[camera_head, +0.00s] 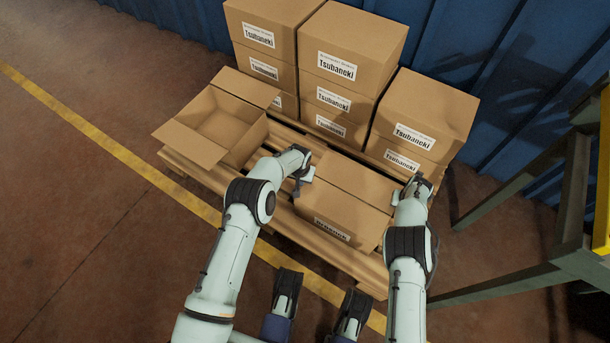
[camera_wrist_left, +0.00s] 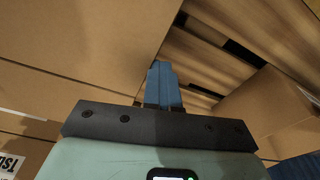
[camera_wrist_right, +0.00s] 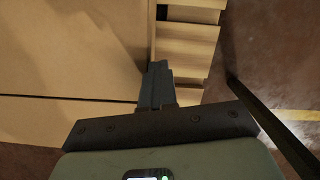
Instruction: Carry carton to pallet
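A closed brown carton (camera_head: 345,214) sits on the front of the wooden pallet (camera_head: 350,263), its label facing me. My left gripper (camera_head: 301,182) is at its left side and my right gripper (camera_head: 418,186) at its right side. In the left wrist view the blue fingers (camera_wrist_left: 161,84) are together beside the carton wall (camera_wrist_left: 65,70). In the right wrist view the fingers (camera_wrist_right: 157,84) are also together, along the carton's edge (camera_wrist_right: 70,60). Nothing shows between either pair of fingers. Whether they press on the carton is hard to tell.
An open empty carton (camera_head: 212,126) stands on the pallet's left. Stacked cartons (camera_head: 345,62) and another stack (camera_head: 425,110) fill the back, before a blue corrugated wall (camera_head: 500,45). A metal frame (camera_head: 570,190) stands at the right. Floor at left is clear.

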